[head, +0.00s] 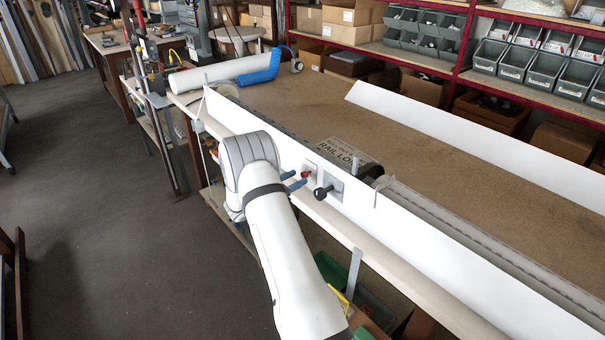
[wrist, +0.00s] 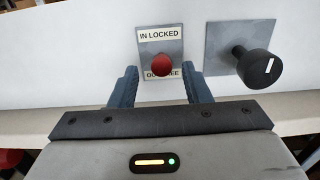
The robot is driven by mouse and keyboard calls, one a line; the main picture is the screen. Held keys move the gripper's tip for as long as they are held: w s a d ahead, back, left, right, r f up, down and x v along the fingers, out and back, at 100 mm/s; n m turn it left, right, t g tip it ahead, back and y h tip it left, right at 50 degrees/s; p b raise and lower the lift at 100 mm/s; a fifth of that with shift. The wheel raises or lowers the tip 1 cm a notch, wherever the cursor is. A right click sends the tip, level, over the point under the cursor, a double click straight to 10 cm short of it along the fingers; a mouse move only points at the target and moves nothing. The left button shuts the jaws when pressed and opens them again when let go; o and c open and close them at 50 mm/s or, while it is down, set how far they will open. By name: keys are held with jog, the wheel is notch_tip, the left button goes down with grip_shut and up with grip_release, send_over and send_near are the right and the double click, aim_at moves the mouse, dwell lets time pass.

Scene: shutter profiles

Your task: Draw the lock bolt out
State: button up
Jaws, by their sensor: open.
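The lock bolt shows as a red knob (wrist: 163,65) on a small label plate (wrist: 160,42) on the white profile. The plate reads "IN LOCKED" above; the lower text is partly covered by the knob. In the head view the red knob (head: 306,175) sits close by my gripper's blue-grey fingers. My gripper (wrist: 163,85) is open, its two fingers apart to the left and right of the knob. I cannot tell whether either finger touches it. A black knob (wrist: 258,66) on a grey plate (wrist: 221,40) is to the right.
The long white profile (head: 445,255) runs along the edge of a brown-topped bench (head: 290,105). Behind the knobs lies a sign reading "RAIL LO…" (head: 345,158). A clamp bar (head: 354,272) hangs below the front edge, right of my arm.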

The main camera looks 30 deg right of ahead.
aim_at(309, 173)
jog(key=shift+w+d, duration=0.15)
jog(key=shift+d, duration=1.2)
jog(key=shift+c, duration=0.4)
grip_shut()
jog(key=shift+a, duration=0.1)
